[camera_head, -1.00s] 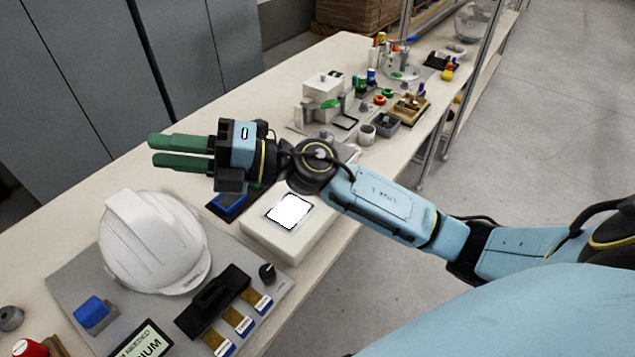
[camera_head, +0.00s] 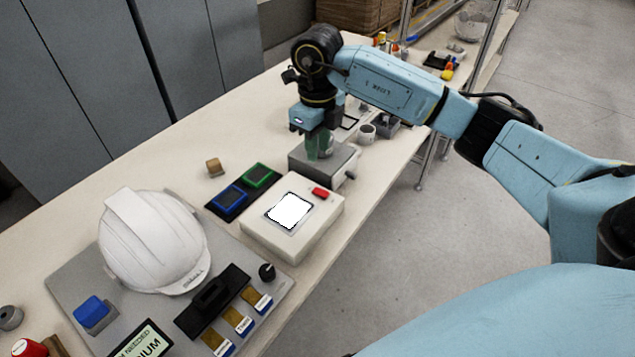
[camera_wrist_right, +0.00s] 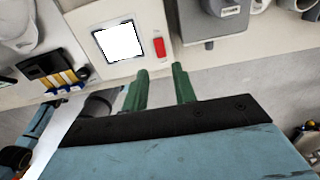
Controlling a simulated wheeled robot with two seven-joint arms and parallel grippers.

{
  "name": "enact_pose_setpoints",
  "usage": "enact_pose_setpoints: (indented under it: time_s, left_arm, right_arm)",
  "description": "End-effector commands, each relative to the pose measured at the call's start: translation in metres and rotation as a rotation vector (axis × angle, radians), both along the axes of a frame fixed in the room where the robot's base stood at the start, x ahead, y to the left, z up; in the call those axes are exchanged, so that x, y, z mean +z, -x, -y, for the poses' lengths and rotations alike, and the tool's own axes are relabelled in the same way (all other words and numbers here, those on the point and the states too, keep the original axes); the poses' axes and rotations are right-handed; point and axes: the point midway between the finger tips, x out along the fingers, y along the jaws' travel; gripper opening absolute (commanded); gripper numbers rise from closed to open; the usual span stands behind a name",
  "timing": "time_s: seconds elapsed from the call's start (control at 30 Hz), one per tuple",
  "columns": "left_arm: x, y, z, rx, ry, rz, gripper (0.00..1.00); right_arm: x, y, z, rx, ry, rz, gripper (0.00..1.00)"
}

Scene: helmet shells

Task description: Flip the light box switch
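The light box (camera_head: 288,243) is a low white box on the table with a bright white panel (camera_head: 289,211) on top. Its red switch (camera_head: 320,193) sits at the far right corner of the top. In the right wrist view the red switch (camera_wrist_right: 159,47) lies beyond the fingertips, beside the panel. My right gripper (camera_head: 319,148) points down over the grey box behind the light box, apart from the switch. In the right wrist view its two green fingers (camera_wrist_right: 160,74) stand apart with nothing between them. My left gripper is not in view.
A grey metal box (camera_head: 325,160) stands right behind the light box. Blue (camera_head: 229,197) and green (camera_head: 258,176) blocks lie in a black tray to its left. A white helmet shell (camera_head: 155,243) is at the left. The table's front edge runs close by the light box.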

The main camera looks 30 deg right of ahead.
Motion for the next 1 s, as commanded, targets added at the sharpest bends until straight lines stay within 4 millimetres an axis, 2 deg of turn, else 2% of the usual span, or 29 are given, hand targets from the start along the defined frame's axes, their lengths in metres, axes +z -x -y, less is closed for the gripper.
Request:
enact_pose_setpoints:
  time_s: [0.03,0.3,0.5,0.7,0.97,1.0]
  left_arm:
    - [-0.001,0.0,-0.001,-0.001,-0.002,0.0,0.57]
    - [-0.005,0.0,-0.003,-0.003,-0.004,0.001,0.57]
    - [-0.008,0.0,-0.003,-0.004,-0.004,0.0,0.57]
    - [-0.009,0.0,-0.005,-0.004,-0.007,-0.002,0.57]
    - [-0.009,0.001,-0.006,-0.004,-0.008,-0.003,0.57]
    - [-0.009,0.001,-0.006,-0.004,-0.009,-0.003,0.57]
  right_arm:
    - [-0.012,0.001,0.0,0.001,-0.001,-0.006,0.27]
    - [-0.07,0.001,-0.001,0.002,-0.003,-0.006,0.27]
    - [-0.1,0.001,-0.001,0.002,-0.004,-0.003,0.27]
    - [-0.112,0.0,-0.001,0.003,-0.004,-0.001,0.27]
    - [-0.113,0.0,-0.001,0.003,-0.004,-0.001,0.27]
    - [-0.113,0.0,-0.001,0.003,-0.004,-0.001,0.23]
